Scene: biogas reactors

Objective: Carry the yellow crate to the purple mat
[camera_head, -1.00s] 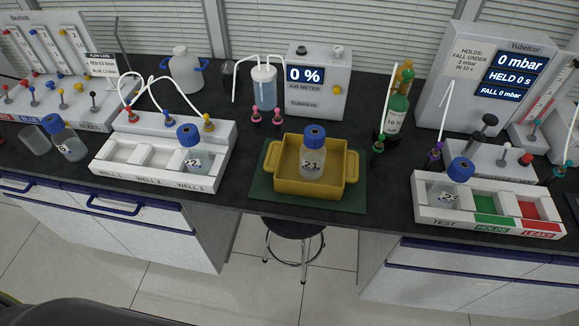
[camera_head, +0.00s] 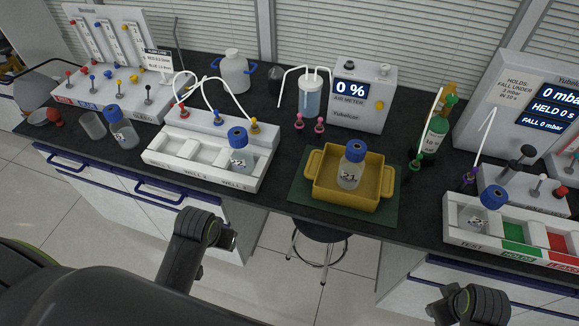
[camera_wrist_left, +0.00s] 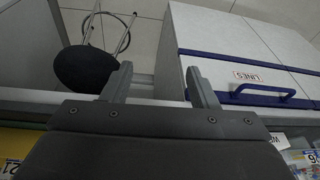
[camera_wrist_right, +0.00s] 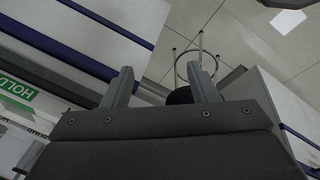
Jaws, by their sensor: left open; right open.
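The yellow crate (camera_head: 330,189) sits on a dark green mat (camera_head: 300,195) on the black bench. It has a handle at its left and right ends. A bottle with a blue cap (camera_head: 352,165), labelled 21, stands inside it. No purple mat shows in these views. In the left wrist view my left gripper (camera_wrist_left: 158,80) is open and empty, with its fingers apart. In the right wrist view my right gripper (camera_wrist_right: 163,82) is open and empty. In the head view both arms are low in front of the bench, apart from the crate.
A white rack with wells (camera_head: 190,160) stands left of the crate. A test rack (camera_head: 458,238) with green and red slots stands right. The air meter (camera_head: 362,95) and a green bottle (camera_head: 432,140) stand behind. A stool (camera_head: 320,232) is under the bench gap.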

